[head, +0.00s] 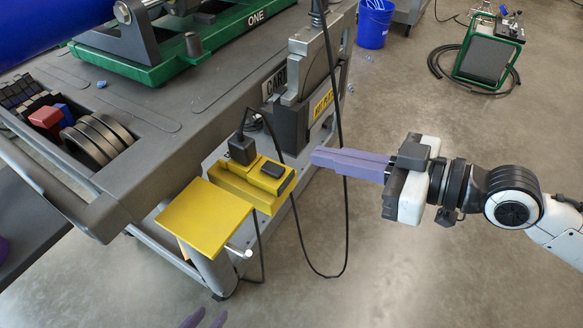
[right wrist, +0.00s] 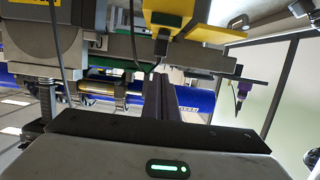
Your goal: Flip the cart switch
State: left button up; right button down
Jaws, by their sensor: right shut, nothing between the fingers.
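The cart switch appears to be the black rocker (head: 272,169) on top of the yellow power box (head: 236,184), at the cart's corner in the head view. A black plug stands in the same box. My right gripper (head: 314,157) is shut and empty, its purple fingers pointing left toward the box, with a small gap in the picture between tips and box. In the right wrist view its dark fingers (right wrist: 162,78) are together below a yellow part (right wrist: 205,22); the rocker is not clear there.
A black cable (head: 337,110) hangs in a loop close to my right fingers. A grey tool in a holder (head: 290,122) stands behind the box. A yellow plate (head: 203,216) juts out in front. The floor to the right is mostly clear.

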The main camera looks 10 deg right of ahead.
dwell(0.3)
send_over(280, 171)
notch_tip(280, 171, down, 2)
jog(key=shift+w+a+f, duration=0.1)
jog(key=shift+a+f, duration=0.05)
notch_tip(280, 171, down, 3)
jog(key=shift+r+b, duration=0.1)
jog(key=shift+b, duration=0.2)
jog(key=shift+f, duration=0.7)
jog(key=shift+r, duration=0.1)
